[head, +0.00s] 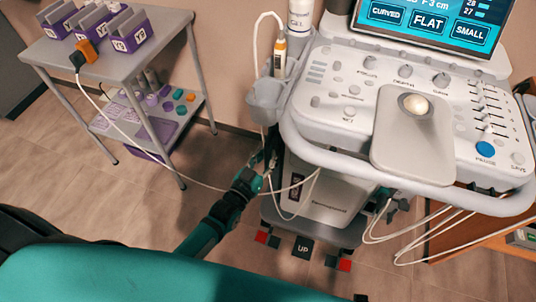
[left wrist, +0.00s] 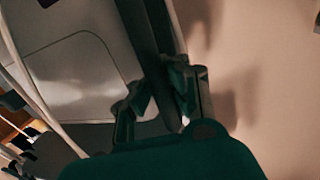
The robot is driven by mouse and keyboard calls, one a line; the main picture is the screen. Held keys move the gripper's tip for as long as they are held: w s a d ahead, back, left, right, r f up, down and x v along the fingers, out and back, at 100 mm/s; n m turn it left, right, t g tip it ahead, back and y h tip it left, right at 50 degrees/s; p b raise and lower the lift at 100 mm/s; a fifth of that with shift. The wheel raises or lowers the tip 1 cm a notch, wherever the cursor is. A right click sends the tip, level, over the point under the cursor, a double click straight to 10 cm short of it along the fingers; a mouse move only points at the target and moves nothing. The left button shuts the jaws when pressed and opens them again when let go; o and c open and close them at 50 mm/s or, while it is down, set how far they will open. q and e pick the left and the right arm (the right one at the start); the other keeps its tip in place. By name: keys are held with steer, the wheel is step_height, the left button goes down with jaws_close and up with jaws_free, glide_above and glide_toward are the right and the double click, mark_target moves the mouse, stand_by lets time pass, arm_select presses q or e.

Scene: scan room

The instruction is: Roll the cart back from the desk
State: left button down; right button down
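The ultrasound cart (head: 322,185) stands upright at the right, with a grey control console (head: 335,65), a rounded front rail and a white lower body. My left gripper (head: 262,160) is low at its left side, below the grey cup holder, partly hidden in shadow. In the left wrist view its two dark fingers (left wrist: 158,100) stand apart, with a dark upright strip of the cart (left wrist: 75,75) between them. Whether they press on it cannot be told. A wooden desk (head: 470,240) shows partly behind the cart at the right. My right gripper is not in view.
A grey trolley (head: 115,66) with purple labelled bins stands at the upper left. A white cable (head: 135,165) hangs from its orange plug across to the ultrasound cart. More cables loop at the cart's right. Pedals, one marked UP (head: 303,247), sit at its base.

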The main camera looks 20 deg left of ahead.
arm_select(q)
steer(key=shift+s+a+f, duration=0.15)
steer(key=shift+s+f, duration=0.05)
